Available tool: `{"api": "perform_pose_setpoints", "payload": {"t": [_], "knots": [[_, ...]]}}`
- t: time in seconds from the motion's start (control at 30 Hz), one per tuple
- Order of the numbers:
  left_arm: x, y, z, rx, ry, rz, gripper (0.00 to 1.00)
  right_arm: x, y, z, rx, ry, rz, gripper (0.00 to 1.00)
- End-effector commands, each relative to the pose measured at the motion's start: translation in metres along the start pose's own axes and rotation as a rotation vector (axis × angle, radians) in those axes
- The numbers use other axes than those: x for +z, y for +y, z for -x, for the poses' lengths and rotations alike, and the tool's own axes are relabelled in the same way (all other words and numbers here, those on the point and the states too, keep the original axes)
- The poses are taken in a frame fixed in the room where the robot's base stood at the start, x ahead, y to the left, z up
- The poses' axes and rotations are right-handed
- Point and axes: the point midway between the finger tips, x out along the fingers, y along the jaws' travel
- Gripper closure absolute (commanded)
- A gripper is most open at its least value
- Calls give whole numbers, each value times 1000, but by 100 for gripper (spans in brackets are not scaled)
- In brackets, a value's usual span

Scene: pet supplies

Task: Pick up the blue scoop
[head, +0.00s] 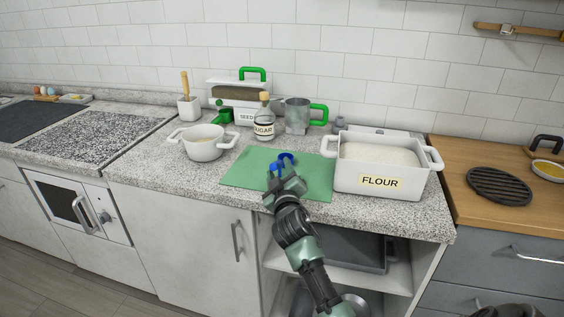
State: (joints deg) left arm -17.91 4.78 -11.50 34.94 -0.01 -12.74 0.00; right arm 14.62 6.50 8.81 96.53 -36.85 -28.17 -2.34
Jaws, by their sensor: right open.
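The blue scoop (287,158) lies on the green mat (247,169) on the granite counter. Only curved blue parts show past my right gripper, and the rest of the scoop is hidden behind it. My right gripper (281,173) reaches up from the front edge, over the mat, and is open. Its fingertips are right at the scoop. I cannot tell whether they touch it or are on both sides of it. My left gripper is not in view.
A white FLOUR bin (404,183) stands close to the right of the mat. A white pot (203,149) stands to the left. Behind are a SUGAR jar (264,125), a metal cup with a green handle (298,116) and a SEED box (235,98).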

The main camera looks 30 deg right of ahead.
Motion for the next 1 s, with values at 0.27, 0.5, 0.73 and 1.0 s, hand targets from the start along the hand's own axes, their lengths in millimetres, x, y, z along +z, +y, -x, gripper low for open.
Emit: {"api": "perform_pose_setpoints", "payload": {"t": [0.27, 0.5, 0.73, 1.0], "knots": [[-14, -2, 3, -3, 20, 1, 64, 0, -1, -35, 1, 0, 0, 53], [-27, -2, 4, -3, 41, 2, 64, 0, -1, -37, 1, 1, 0, 53], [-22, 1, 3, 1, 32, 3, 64, 0, -2, -36, 0, 0, 0, 100], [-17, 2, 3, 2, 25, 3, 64, 0, -1, -36, 0, 0, 0, 100]]}}
